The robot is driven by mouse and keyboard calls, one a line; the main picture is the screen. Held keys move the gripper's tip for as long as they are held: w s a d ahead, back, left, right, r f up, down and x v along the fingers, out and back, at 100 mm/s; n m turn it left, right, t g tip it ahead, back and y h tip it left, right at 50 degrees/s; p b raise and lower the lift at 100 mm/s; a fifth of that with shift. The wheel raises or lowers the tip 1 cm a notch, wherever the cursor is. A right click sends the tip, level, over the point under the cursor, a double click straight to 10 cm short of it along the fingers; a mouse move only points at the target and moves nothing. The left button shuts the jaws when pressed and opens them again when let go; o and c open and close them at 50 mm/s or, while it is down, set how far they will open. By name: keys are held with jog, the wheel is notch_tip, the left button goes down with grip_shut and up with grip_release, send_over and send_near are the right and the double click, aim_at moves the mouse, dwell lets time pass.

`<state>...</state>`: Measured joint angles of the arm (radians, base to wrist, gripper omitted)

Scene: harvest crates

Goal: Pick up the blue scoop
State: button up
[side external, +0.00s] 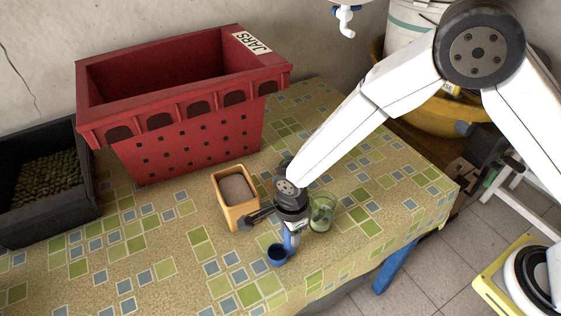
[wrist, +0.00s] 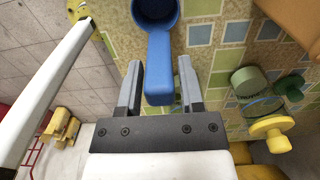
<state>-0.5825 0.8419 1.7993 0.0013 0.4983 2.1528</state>
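The blue scoop lies on the patterned tablecloth near the table's front edge; its round cup (side external: 277,254) shows in the side view just below my gripper (side external: 293,228). In the wrist view the scoop's cup is at the top edge, partly cut off, and its handle (wrist: 159,65) points down toward my gripper's palm. My gripper (wrist: 160,72) is open, with one finger on each side of the handle. Narrow gaps seem to show between the fingers and the handle. In the side view my gripper hides part of the handle.
A small tan box (side external: 240,215) stands close left. A red crate (side external: 190,145) labelled JARS and a black crate (side external: 50,217) of green produce stand farther left. Tablecloth in front left is clear.

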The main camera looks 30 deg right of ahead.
grip_shut()
jog(key=shift+r, duration=0.15)
jog(key=shift+r, duration=0.75)
jog(key=s+d+r, duration=0.6)
jog(key=s+r, duration=0.5)
jog(key=s, duration=0.1)
jog(key=shift+s+d, duration=0.15)
jog(key=shift+s, duration=0.1)
jog(key=shift+w+r, duration=0.1)
dwell(0.4)
